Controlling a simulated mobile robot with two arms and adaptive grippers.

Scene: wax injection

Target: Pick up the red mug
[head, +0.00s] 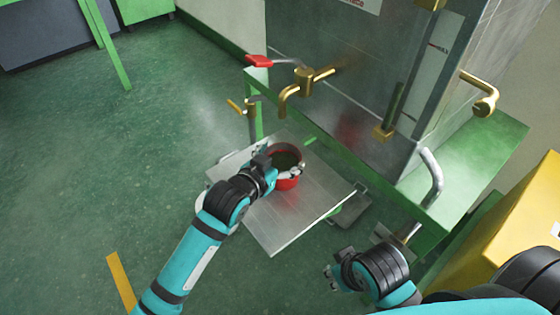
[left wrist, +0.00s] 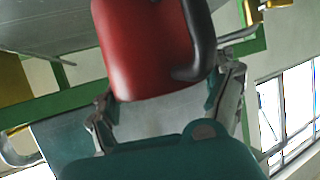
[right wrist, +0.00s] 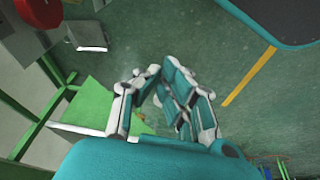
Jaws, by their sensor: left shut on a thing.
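The red mug (head: 287,183) is upright over the metal plate in the head view, with a dark inside. I cannot tell whether its base touches the plate. My left gripper (head: 272,168) reaches it from the left and is shut on it. In the left wrist view the mug (left wrist: 140,50) stands between the two fingers of the left gripper (left wrist: 170,100), and its dark handle (left wrist: 200,40) shows at the right. My right gripper (head: 338,278) is low in the head view, well away from the mug. In the right wrist view its fingertips (right wrist: 158,75) are close together with nothing between them.
The tilted metal plate (head: 310,212) lies under the mug. Behind it stand a green-framed bench (head: 470,150) and a tall metal cabinet (head: 340,80) with brass taps (head: 305,82). A yellow box (head: 520,235) is at the right.

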